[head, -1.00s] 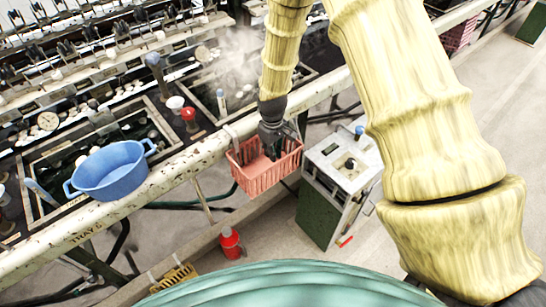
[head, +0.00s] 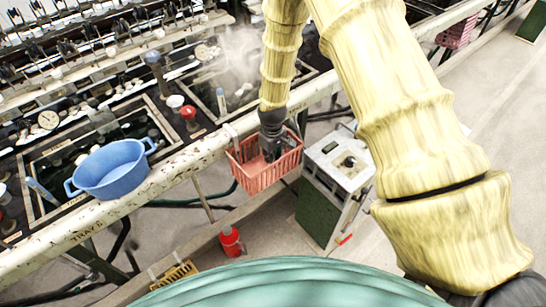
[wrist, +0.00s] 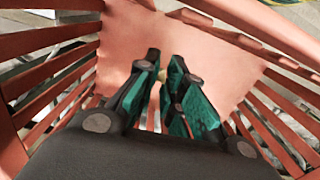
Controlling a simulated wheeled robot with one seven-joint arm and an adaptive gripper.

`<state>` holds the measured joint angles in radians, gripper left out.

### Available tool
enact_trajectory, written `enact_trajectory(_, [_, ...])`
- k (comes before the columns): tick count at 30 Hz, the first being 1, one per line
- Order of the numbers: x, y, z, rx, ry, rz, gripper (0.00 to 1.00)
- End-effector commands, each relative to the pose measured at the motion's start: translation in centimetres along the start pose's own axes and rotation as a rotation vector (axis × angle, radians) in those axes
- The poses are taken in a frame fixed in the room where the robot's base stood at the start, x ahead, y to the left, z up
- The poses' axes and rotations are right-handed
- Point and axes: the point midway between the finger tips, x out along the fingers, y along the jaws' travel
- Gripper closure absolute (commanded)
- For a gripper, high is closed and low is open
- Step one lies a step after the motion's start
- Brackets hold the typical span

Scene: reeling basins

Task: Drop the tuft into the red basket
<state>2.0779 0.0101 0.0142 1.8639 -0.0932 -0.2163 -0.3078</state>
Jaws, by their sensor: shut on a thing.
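The red basket (head: 268,178) hangs at the side of the long rusty-white rail in the head view. It has slatted sides and an open top. My gripper (head: 272,155) points down into it. In the wrist view the basket's pinkish panel (wrist: 222,62) and slats surround my gripper (wrist: 160,82). Its green-padded fingers are close together. A small pale bit, apparently the tuft (wrist: 157,92), shows between them, mostly hidden by the fingers. I cannot tell whether it touches the basket.
A blue basin (head: 112,172) stands on the left by the rail (head: 190,160). A white-topped green cabinet (head: 335,165) stands close right of the basket. A red container (head: 230,242) is on the floor below. Open floor lies to the right.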

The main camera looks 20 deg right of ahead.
Motion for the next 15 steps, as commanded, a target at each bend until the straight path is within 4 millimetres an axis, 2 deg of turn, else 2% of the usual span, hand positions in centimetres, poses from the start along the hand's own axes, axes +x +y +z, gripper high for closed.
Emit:
enact_trajectory(7, [0.35, 0.00, 0.00, 0.000, 0.000, 0.000, 0.98])
enact_trajectory(8, [0.35, 0.00, 0.01, 0.000, 0.000, 0.000, 0.84])
enact_trajectory(10, [0.35, 0.00, 0.01, 0.000, 0.000, 0.000, 0.71])
enact_trajectory(11, [0.35, 0.00, 0.01, 0.000, 0.000, 0.000, 0.68])
enact_trajectory(15, [0.35, -0.01, 0.02, 0.000, 0.000, 0.000, 0.68])
